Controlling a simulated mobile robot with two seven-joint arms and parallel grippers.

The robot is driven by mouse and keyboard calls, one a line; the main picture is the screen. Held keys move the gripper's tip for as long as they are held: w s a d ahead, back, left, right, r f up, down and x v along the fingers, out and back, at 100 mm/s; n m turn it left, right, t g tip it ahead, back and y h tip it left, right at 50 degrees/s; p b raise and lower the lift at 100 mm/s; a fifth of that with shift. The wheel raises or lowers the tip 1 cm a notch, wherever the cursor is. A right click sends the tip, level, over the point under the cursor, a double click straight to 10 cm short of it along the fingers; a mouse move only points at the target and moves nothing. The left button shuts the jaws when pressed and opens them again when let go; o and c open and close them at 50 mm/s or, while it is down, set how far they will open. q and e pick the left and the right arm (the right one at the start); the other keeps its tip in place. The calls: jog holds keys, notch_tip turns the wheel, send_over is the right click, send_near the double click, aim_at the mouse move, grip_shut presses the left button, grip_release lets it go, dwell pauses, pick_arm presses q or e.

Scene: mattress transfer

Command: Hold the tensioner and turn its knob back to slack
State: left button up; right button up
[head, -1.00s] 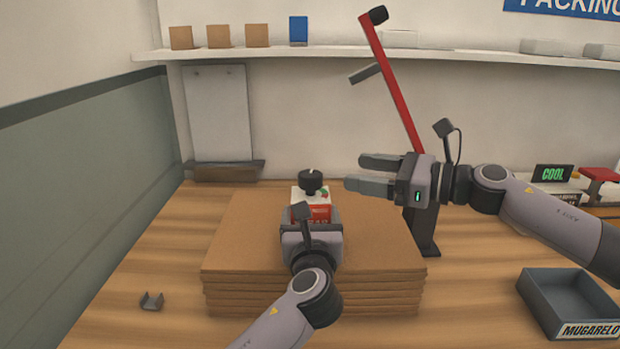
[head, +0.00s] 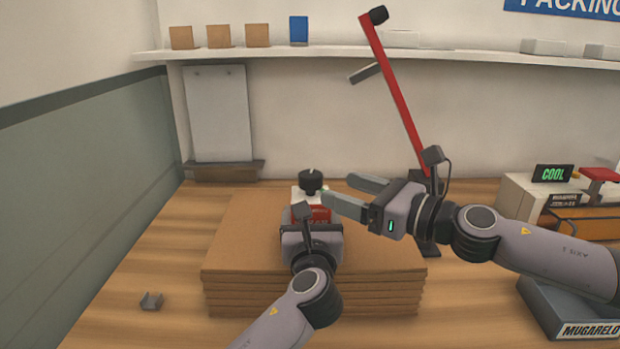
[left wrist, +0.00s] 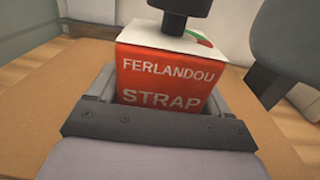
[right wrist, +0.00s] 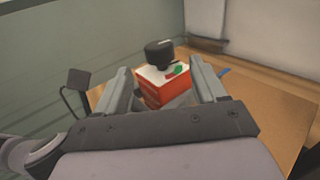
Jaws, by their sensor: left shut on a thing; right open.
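The tensioner (head: 318,215) is a red and white box with a black knob (head: 311,181) on top, sitting upon the cardboard stack. My left gripper (head: 311,222) is shut on the tensioner's body; the left wrist view shows its red face (left wrist: 165,80) lettered FERLANDOU STRAP between the fingers. The knob has a pale pointer mark, and a red and green patch (right wrist: 178,70) shows beside it on the top. My right gripper (head: 338,192) is open and empty, just right of the knob. In the right wrist view the knob (right wrist: 160,53) stands ahead, between and beyond the fingers.
The flat cardboard stack (head: 240,240) lies under the tensioner. A red lever on a dark stand (head: 400,100) rises behind my right gripper. A grey tray (head: 545,300) is at the right, partly behind my right arm.

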aim_at(321, 182)
jog(key=x, duration=0.8)
jog(key=shift+a, duration=0.1)
jog(key=c, duration=0.9)
